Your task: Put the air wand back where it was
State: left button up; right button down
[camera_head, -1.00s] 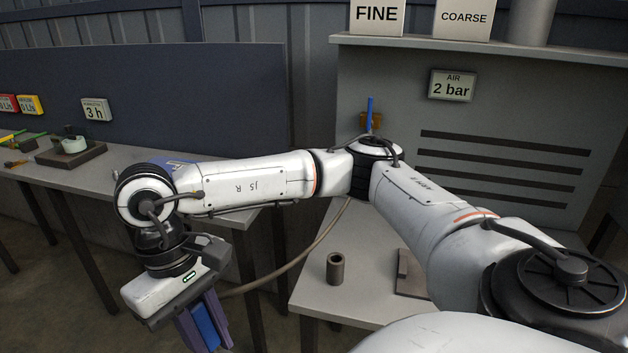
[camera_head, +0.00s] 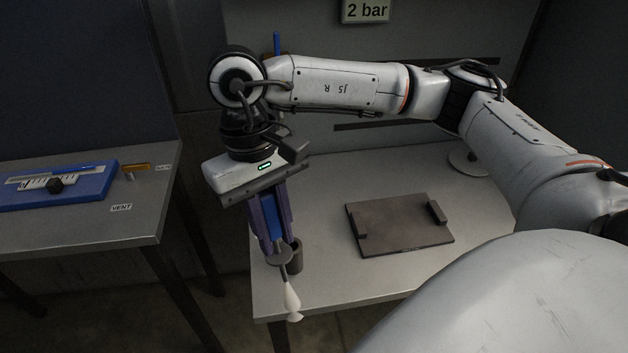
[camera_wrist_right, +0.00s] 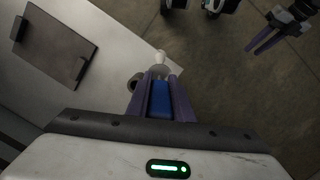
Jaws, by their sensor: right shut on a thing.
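My right gripper (camera_head: 272,245) is shut on the air wand, whose blue body (camera_head: 270,225) shows between the purple fingers. Below the fingers are a grey disc, a thin stem and a white tip (camera_head: 292,300), near the grey table's front left corner. In the right wrist view the blue body (camera_wrist_right: 160,100) and pale tip (camera_wrist_right: 160,58) also show. A dark hollow cup (camera_head: 296,258) stands on the table just behind the wand, partly hidden by it; whether they touch I cannot tell. My left gripper (camera_wrist_right: 254,49) shows at the wrist view's top right, fingers apart and empty.
A dark flat fixture with two raised end blocks (camera_head: 400,235) lies on the grey table (camera_head: 330,180). A thin blue upright piece (camera_head: 277,43) stands behind my forearm. Another table (camera_head: 140,215) at left holds a blue tray (camera_head: 95,190). A gap separates the tables.

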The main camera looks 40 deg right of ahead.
jog(key=w+d+r+m+t+b, duration=0.2)
jog(key=w+d+r+m+b, duration=0.1)
jog(key=d+m+b, duration=0.25)
notch_tip(320, 180, down, 10)
jog(key=b, duration=0.2)
jog(key=shift+r, duration=0.15)
jog(key=c, duration=1.6)
grip_release()
jog(key=shift+w+a+r, duration=0.1)
jog(key=shift+o, duration=0.2)
jog(key=shift+r, duration=0.1)
notch_tip(320, 180, up, 12)
jog(key=p, duration=0.2)
jog(key=shift+r, duration=0.15)
